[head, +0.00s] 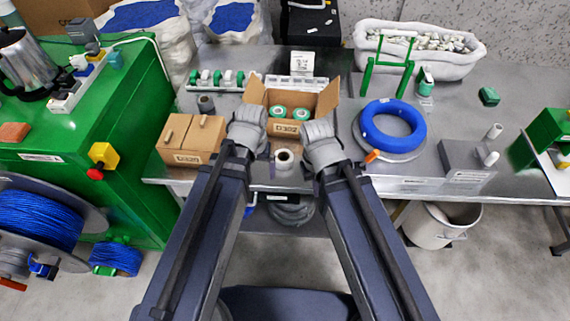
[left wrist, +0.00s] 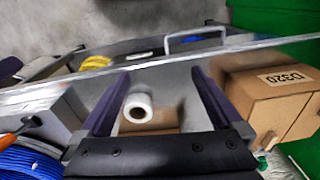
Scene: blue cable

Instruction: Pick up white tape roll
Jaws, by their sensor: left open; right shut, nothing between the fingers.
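The white tape roll (head: 285,158) stands on the grey table near its front edge, just in front of an open cardboard box. In the left wrist view the roll (left wrist: 137,107) shows between the two dark fingers of my left gripper (left wrist: 157,88), closer to the left finger. My left gripper (head: 250,133) is open, just left of the roll in the head view, and holds nothing. My right gripper (head: 322,145) is just right of the roll, shut and empty. The fingertips of both are mostly hidden in the head view.
The open box (head: 288,128) holds green-and-white rolls. Closed boxes (head: 190,140) stand left, also seen in the left wrist view (left wrist: 275,100). A blue cable coil (head: 393,125) lies right, with a grey block (head: 466,160) beyond. The table's front strip (head: 370,181) is mostly clear.

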